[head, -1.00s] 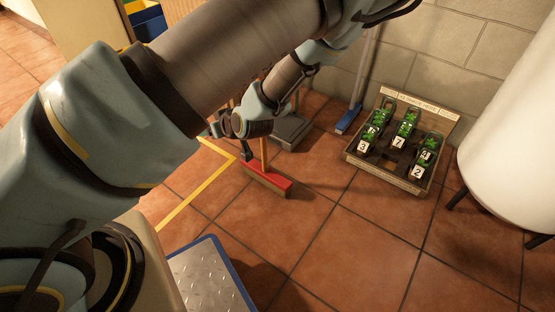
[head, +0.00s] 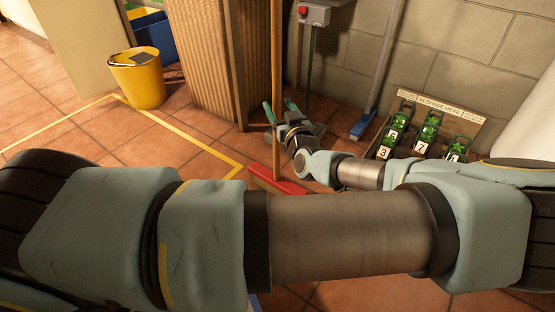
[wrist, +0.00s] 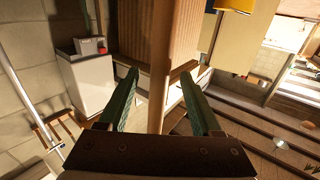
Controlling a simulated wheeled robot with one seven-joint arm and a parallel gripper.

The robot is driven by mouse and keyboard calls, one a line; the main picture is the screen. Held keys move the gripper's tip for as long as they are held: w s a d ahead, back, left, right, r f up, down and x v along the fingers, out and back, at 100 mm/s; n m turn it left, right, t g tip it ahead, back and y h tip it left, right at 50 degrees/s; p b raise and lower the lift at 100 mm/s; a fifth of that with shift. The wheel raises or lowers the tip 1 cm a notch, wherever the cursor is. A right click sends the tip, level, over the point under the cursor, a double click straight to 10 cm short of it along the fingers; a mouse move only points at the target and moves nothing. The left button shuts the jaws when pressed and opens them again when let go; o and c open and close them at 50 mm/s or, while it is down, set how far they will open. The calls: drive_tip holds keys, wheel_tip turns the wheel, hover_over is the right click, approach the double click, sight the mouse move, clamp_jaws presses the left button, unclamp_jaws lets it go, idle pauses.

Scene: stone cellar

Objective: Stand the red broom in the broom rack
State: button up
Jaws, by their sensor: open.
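The red broom (head: 277,62) stands upright on the tiled floor, its long wooden handle rising out of the top of the head view. Its red head (head: 292,187) is partly hidden behind my arm. My gripper (head: 281,107) is open at the lower handle, above the broom head. In the wrist view the handle (wrist: 160,60) runs between the two green fingers of my gripper (wrist: 158,78), with a gap visible on each side. I cannot make out a broom rack for certain in either view.
A blue-headed broom or mop (head: 363,124) leans at the block wall. A corrugated column (head: 212,60) is close behind the handle. A yellow bucket (head: 140,80) stands left; taped floor between is clear.

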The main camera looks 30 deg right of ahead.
drive_tip(key=w, duration=0.1)
drive_tip(key=w+b, duration=0.1)
drive_tip(key=w, duration=0.2)
drive_tip(key=shift+w+d+f+b, duration=0.15)
drive_tip(key=shift+d+b, duration=0.1)
drive_tip(key=shift+b, duration=0.15)
drive_tip(key=shift+w+d, duration=0.1)
drive_tip(key=shift+w, duration=0.45)
clamp_jaws()
idle(0.5)
drive_tip(key=shift+r, duration=0.2)
